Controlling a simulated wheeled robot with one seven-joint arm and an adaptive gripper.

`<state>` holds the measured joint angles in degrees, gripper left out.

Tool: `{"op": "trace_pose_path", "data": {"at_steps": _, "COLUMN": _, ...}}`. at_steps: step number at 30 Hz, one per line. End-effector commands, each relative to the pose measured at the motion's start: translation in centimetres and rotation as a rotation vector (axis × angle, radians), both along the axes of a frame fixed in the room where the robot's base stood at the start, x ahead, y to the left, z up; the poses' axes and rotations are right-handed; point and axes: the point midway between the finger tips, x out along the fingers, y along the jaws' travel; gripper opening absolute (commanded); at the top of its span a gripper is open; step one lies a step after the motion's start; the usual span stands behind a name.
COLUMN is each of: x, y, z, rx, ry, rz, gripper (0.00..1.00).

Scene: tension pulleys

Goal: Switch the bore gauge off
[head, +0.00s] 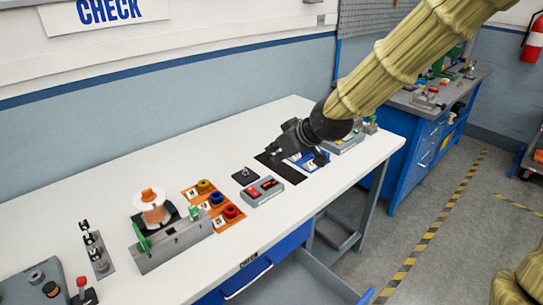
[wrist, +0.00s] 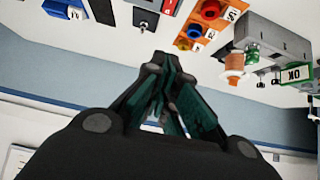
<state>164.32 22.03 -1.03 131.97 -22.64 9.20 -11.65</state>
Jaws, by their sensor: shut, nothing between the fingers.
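A small grey box with red parts on its top (head: 262,191), which I take to be the bore gauge, sits near the middle of the white table. A black square plate with a small upright pin (head: 245,175) lies just behind it. In the wrist view only part of the grey box (wrist: 169,8) shows, at the top edge, and its switch position is too small to tell. My gripper (head: 279,151) is shut and empty, above the table, to the right of the box and apart from it. Its closed fingertips (wrist: 157,60) show in the wrist view.
An orange tray with coloured rings (head: 186,194) lies left of the box. A grey fixture with an orange-and-white spool (head: 170,246) stands further left. A black mat (head: 287,172) and a blue tray (head: 318,163) lie to the right.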

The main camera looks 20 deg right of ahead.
Motion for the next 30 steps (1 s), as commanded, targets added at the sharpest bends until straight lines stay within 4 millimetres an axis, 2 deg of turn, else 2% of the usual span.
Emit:
{"op": "trace_pose_path", "data": {"at_steps": 5, "x": -1.4, "y": -0.5, "z": 1.1, "rx": 0.0, "ry": -0.002, "rz": 0.001, "gripper": 0.0}}
{"op": "trace_pose_path", "data": {"at_steps": 7, "x": -2.3, "y": -0.8, "z": 2.5, "rx": 0.0, "ry": -0.001, "rz": 0.0, "gripper": 0.0}}
{"op": "trace_pose_path", "data": {"at_steps": 10, "x": -3.6, "y": -1.3, "z": 3.4, "rx": 0.001, "ry": 0.0, "rz": 0.001, "gripper": 0.0}}
{"op": "trace_pose_path", "data": {"at_steps": 21, "x": -4.9, "y": -1.8, "z": 4.2, "rx": 0.0, "ry": 0.001, "rz": 0.0, "gripper": 0.0}}
{"op": "trace_pose_path", "data": {"at_steps": 30, "x": -5.2, "y": -1.9, "z": 4.1, "rx": 0.0, "ry": 0.001, "rz": 0.001, "gripper": 0.0}}
